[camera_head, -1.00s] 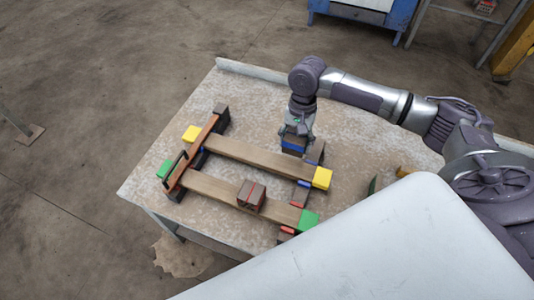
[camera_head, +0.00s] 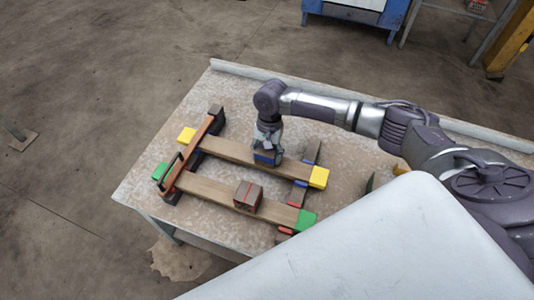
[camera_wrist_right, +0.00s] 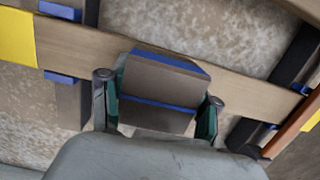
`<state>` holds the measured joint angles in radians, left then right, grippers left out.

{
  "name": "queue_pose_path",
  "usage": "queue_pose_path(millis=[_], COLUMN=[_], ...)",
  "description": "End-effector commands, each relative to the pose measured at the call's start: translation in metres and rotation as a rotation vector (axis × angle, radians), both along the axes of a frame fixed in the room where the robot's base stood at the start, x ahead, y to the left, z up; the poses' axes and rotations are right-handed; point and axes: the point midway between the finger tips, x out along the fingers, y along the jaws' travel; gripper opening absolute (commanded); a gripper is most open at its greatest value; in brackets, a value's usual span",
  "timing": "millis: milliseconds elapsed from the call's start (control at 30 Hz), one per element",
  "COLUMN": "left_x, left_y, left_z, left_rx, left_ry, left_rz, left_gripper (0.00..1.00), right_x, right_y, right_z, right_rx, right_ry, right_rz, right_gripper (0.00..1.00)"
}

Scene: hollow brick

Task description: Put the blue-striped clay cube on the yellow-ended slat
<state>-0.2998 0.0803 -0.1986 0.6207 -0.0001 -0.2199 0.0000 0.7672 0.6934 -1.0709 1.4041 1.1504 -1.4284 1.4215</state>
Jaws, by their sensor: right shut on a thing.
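The blue-striped clay cube (camera_head: 266,157) is between the fingers of my right gripper (camera_head: 268,150), which is shut on it. In the right wrist view the dark cube (camera_wrist_right: 160,85) shows a blue band, with one finger of the gripper (camera_wrist_right: 158,110) on each side. The yellow-ended slat (camera_head: 229,151) runs behind and under it, with yellow ends at left and right. My left gripper is not in view.
A green-ended slat (camera_head: 210,187) lies parallel nearer the front and bears a red-striped cube (camera_head: 247,196). A brown bar with a black handle (camera_head: 186,155) crosses the left ends. Dark blocks (camera_head: 312,150) lie under the right ends. A white surface (camera_head: 400,240) fills the lower right.

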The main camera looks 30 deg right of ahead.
Motion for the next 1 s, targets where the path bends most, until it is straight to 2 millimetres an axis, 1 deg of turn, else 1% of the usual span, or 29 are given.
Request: queue_pose_path(millis=[133,167,200,267,300,567,667,767,867,1000], left_x=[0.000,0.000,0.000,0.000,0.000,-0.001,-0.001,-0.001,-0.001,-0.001], left_y=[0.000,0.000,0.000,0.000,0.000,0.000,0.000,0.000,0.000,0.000], left_z=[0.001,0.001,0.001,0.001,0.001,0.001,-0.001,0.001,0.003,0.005], left_rx=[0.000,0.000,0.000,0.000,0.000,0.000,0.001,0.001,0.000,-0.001], left_ry=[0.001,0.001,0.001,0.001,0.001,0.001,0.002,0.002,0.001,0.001], left_rz=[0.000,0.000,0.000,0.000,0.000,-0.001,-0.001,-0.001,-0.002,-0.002], left_gripper=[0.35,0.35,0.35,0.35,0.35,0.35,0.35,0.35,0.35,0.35], right_x=[0.000,0.000,0.000,0.000,0.000,0.000,0.000,0.002,0.004,0.007], right_y=[0.000,0.000,0.000,0.000,0.000,0.000,-0.001,-0.002,-0.004,-0.007], right_z=[-0.003,-0.003,-0.003,-0.003,-0.003,-0.002,0.001,0.012,0.032,0.063], right_rx=[0.001,0.000,0.000,0.000,0.000,0.000,0.000,0.000,0.000,0.002], right_ry=[0.001,0.000,0.000,0.000,0.000,0.000,-0.002,-0.001,-0.003,-0.004], right_rz=[-0.001,0.000,0.000,0.000,0.000,0.000,0.001,0.000,0.001,-0.001], right_gripper=[0.27,0.67,0.74,0.84,0.87,0.87,0.87,0.87,0.87,0.87])
